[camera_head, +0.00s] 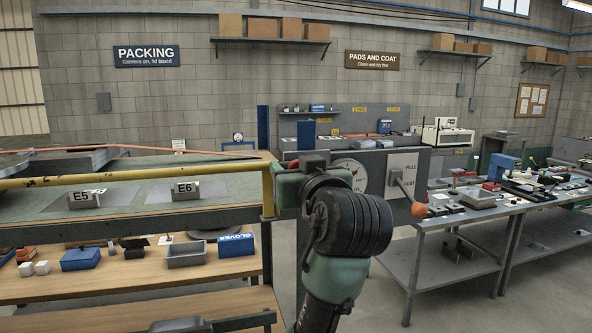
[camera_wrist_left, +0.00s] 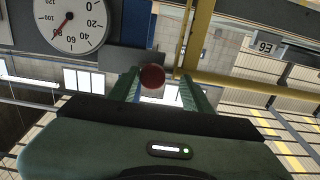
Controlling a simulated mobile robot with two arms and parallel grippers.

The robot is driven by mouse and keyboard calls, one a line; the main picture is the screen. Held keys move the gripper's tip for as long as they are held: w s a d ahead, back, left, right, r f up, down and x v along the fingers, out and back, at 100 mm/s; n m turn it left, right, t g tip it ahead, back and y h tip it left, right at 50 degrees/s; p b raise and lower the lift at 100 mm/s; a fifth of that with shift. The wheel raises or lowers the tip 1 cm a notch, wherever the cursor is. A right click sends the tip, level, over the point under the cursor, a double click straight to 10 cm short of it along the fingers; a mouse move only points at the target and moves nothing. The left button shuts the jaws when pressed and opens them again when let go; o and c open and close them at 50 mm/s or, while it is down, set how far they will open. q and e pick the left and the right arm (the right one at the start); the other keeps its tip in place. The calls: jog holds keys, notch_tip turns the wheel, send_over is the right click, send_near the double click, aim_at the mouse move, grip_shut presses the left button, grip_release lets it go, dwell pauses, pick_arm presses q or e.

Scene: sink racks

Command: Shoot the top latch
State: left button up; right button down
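My left gripper (camera_head: 300,174) is up by the yellow rail's end post and the grey gauge panel in the head view; the wrist hides most of its fingers. In the left wrist view the two green fingers (camera_wrist_left: 159,86) stand apart. A dark red round knob (camera_wrist_left: 152,77) shows between their tips, nearer the left finger, with a gap on the right. It may be the latch's knob; I cannot tell whether a finger touches it. The latch's bolt and body cannot be made out. My right gripper is not in view.
The gauge (camera_head: 351,174) shows right beside my wrist, and in the left wrist view (camera_wrist_left: 70,22). A lever with an orange knob (camera_head: 419,210) stands right of it. The yellow rail (camera_head: 130,176) runs left before a bench. Tool-covered tables (camera_head: 470,216) stand right.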

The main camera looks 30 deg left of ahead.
pick_arm(q)
jog(key=b+v, duration=0.4)
jog(key=v, duration=0.3)
jog(key=shift+s+d, duration=0.2)
jog(key=shift+d, duration=0.15)
pick_arm(e)
jog(key=f, duration=0.1)
jog(key=s+f, duration=0.1)
jog(key=f, duration=0.2)
jog(key=shift+s, duration=0.3)
pick_arm(q)
jog(key=shift+a, duration=0.1)
